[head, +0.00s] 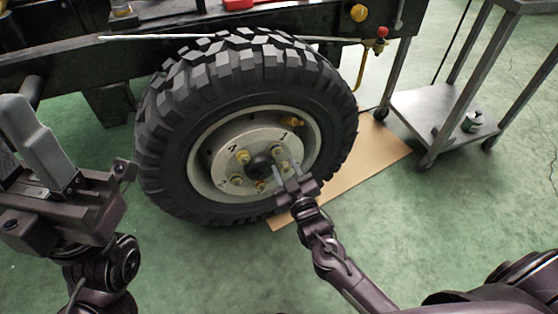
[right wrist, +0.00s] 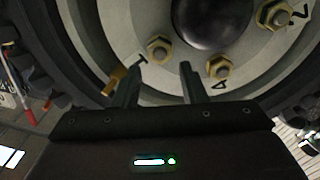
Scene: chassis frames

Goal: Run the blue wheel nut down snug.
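The wheel (head: 166,140) has a black lugged tyre, a pale rim and a numbered hub face with a dark centre cap (head: 261,166). Brass-coloured nuts sit around the cap, such as one nut (head: 243,157) by the 4. In the right wrist view, one nut (right wrist: 160,48) is by the 1 and another (right wrist: 218,67) by the 4. I cannot make out a blue nut in either view. My right gripper (head: 286,169) is open at the hub's lower right, with nothing seen between its fingers (right wrist: 156,78). My left gripper (head: 38,145) is left of the wheel; its opening is unclear.
A dark chassis frame (head: 60,65) runs above the wheel, with a thin pale rod (head: 150,37) along it. A brown sheet (head: 372,160) lies on the green floor under the wheel. A grey metal cart (head: 440,110) stands at the right. Floor at lower right is open.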

